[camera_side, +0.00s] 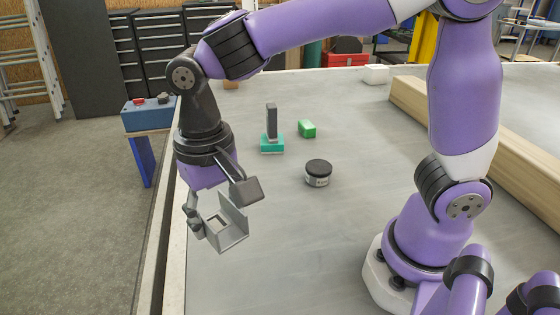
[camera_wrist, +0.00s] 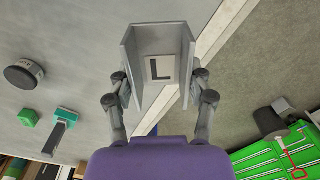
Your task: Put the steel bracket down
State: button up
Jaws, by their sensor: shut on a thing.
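The steel bracket (camera_side: 226,234) is a grey angled metal piece with a pale label. In the wrist view the bracket (camera_wrist: 158,44) shows side walls and a square label with the letter L. My gripper (camera_side: 212,212) is shut on it, and in the wrist view my gripper's fingers (camera_wrist: 160,84) press on its two sides. The bracket is tilted in the side view and appears held above the table (camera_side: 265,250) near its left edge. The far side of the bracket is hidden.
A black-lidded tin (camera_side: 317,173), a green block (camera_side: 307,128) and a teal-based tool with a dark upright handle (camera_side: 271,130) stand on the table. A wooden beam (camera_side: 480,130) lies at the right. The table's front middle is clear.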

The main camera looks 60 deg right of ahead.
jog(key=w+d+f+m, duration=0.2)
jog(key=w+d, duration=0.1)
jog(key=d, duration=0.3)
jog(key=w+d+f+m, duration=0.1)
jog(key=w+d+f, duration=0.1)
jog(key=w+d, duration=0.2)
jog(key=w+d+f+m, duration=0.2)
jog(key=w+d+f, duration=0.1)
jog(key=d, duration=0.5)
jog(key=shift+w+d+f+m, duration=0.15)
jog(key=shift+w+m, duration=0.15)
jog(key=shift+w, duration=0.45)
jog(key=shift+d+f, duration=0.15)
jog(key=shift+f, duration=1.9)
jog(key=shift+f, duration=0.15)
jog(key=o, duration=1.4)
jog(key=shift+o, duration=0.2)
